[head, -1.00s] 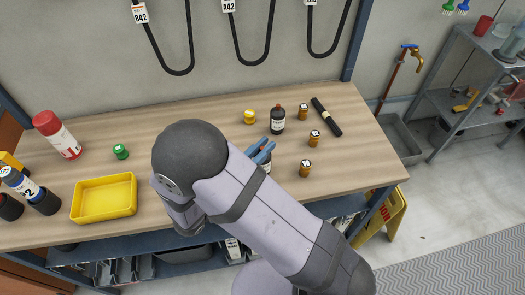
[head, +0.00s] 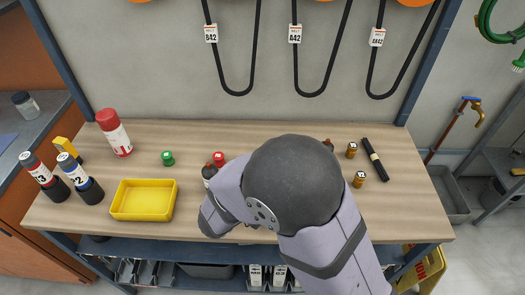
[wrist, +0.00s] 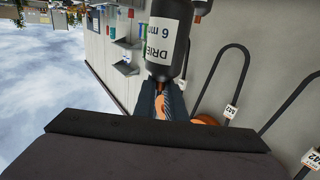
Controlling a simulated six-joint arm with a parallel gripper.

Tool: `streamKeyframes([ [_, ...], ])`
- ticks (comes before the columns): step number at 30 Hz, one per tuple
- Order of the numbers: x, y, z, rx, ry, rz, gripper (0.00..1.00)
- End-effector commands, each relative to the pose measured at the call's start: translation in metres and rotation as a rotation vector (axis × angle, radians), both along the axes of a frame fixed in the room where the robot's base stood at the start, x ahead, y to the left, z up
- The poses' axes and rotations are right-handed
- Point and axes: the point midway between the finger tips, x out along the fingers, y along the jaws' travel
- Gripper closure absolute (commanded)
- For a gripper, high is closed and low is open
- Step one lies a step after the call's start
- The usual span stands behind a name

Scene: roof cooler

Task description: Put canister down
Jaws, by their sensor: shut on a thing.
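In the wrist view my gripper (wrist: 164,98) is shut on a dark canister (wrist: 170,72) with a white label, partly readable as "DRIE" and "6 m". The top of the canister runs out of the frame. In the head view my arm hides the gripper.
A yellow tray (head: 144,213) lies left on the bench. A green-capped jar (head: 168,158), a red-capped jar (head: 218,158) and a red-and-white bottle (head: 114,132) stand behind. The strip right of the tray is clear.

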Motion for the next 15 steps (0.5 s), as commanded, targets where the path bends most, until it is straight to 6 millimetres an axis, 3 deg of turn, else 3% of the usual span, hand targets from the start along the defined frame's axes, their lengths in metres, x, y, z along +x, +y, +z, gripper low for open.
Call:
streamKeyframes([
  [5, 0.017, 0.006, 0.006, 0.0, -0.003, 0.033, 1.0],
  [8, 0.038, 0.014, 0.014, 0.0, -0.004, 0.079, 1.0],
  [15, 0.123, 0.043, 0.055, 0.003, -0.008, 0.286, 1.0],
])
